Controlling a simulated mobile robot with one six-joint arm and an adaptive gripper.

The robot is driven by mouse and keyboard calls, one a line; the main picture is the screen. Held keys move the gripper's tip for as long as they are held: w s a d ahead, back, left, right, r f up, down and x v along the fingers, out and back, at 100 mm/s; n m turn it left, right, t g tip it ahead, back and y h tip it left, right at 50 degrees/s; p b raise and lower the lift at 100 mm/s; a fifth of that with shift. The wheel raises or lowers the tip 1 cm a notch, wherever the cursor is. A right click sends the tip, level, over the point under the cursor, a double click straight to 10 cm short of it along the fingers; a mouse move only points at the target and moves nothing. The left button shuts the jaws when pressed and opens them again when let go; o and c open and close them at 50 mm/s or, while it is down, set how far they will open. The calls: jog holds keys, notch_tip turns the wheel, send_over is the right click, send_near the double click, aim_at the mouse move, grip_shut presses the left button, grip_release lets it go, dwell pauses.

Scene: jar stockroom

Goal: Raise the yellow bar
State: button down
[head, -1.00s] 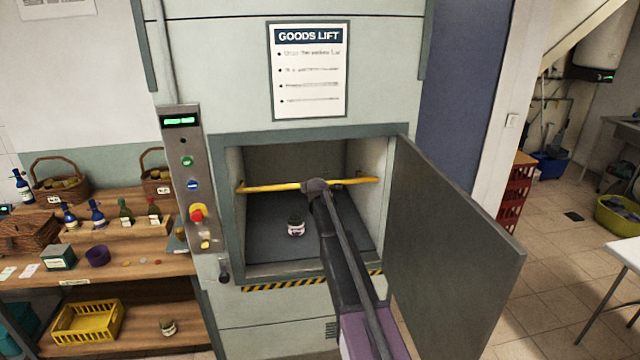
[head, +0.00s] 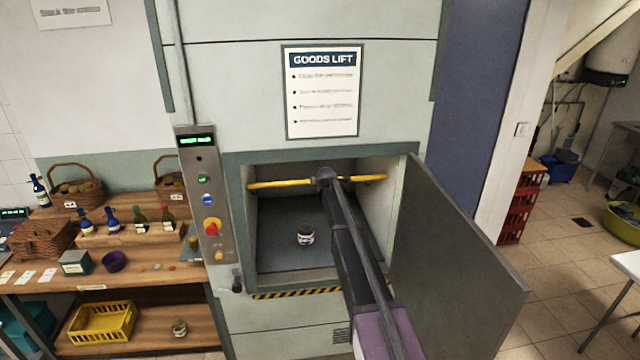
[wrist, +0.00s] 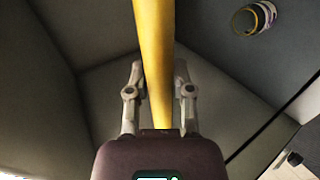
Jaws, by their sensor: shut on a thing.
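The yellow bar (head: 280,184) runs across the open mouth of the goods lift (head: 232,215), a little below the top edge of the opening. My gripper (head: 326,179) is at the middle of the bar. In the wrist view, the bar (wrist: 153,40) passes between the two fingers of my gripper (wrist: 158,75), which is shut on it. The fingertips are partly hidden behind my wrist in the head view.
The lift door (head: 450,265) hangs open to the right. A control panel (head: 205,200) and a shelf (head: 140,275) are at the left.

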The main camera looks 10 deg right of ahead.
jog(key=shift+r, duration=0.1)
dwell(0.3)
jog(key=shift+c, duration=2.4)
grip_release()
jog(key=shift+a, duration=0.1)
jog(key=shift+c, duration=0.3)
